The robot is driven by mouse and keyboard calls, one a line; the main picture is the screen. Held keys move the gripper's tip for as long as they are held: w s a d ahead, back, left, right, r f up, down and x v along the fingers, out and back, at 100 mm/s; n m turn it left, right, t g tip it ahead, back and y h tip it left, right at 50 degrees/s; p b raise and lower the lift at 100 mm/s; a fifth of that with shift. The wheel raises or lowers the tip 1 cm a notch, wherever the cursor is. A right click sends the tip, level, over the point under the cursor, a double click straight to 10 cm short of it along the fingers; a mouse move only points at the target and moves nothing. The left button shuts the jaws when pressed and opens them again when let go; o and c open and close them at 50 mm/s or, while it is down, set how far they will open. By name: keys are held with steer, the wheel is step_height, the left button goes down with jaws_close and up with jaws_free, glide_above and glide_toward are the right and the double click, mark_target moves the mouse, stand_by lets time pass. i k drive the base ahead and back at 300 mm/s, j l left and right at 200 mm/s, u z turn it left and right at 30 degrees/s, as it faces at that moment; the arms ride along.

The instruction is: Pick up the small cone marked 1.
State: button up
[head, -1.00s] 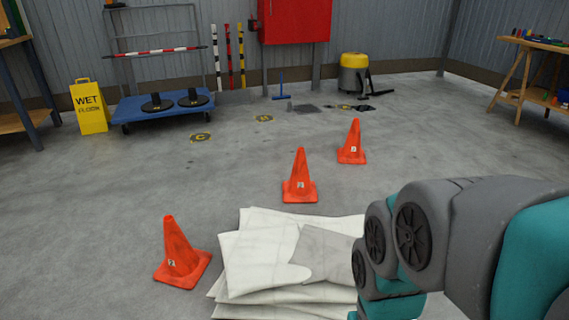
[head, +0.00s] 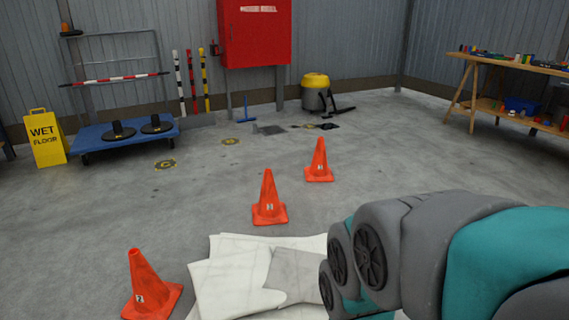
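Three orange cones stand upright on the floor: a near-left cone (head: 152,287), a middle cone (head: 269,200) and a far cone (head: 319,162). Each carries a small white label. The left one looks like a 2; the labels on the middle and far cones are too small to read surely, so I cannot tell which is marked 1. My arm reaches in from the right, its grey and teal links covering the lower right. My gripper is not visible, and no cone is seen held.
A stack of white sheets (head: 230,280) lies in front, beside the left cone. A yellow wet-floor sign (head: 45,139), a blue trolley (head: 123,137), a red cabinet (head: 253,40), a yellow-black vacuum (head: 315,92) and a workbench (head: 530,62) line the back. Floor around the far cones is clear.

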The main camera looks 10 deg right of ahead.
mark_target(319, 171)
steer(key=u, duration=1.15)
steer(key=z, duration=2.55)
steer(key=i+l+z, duration=0.2)
steer(key=z, duration=0.3)
steer(key=i+l+z, duration=0.25)
steer(key=z, duration=0.2)
steer(key=i+l+z, duration=0.1)
steer(key=i+z, duration=0.15)
steer(key=z, duration=0.25)
steer(key=i+j+u, duration=0.2)
steer(key=i+u, duration=0.25)
steer(key=i, duration=0.25)
steer(key=i+l+u, duration=0.1)
steer(key=i+u, duration=0.3)
steer(key=i, duration=0.25)
steer(key=i+l+u, duration=0.3)
steer(key=i+u, duration=0.15)
steer(key=i, duration=0.25)
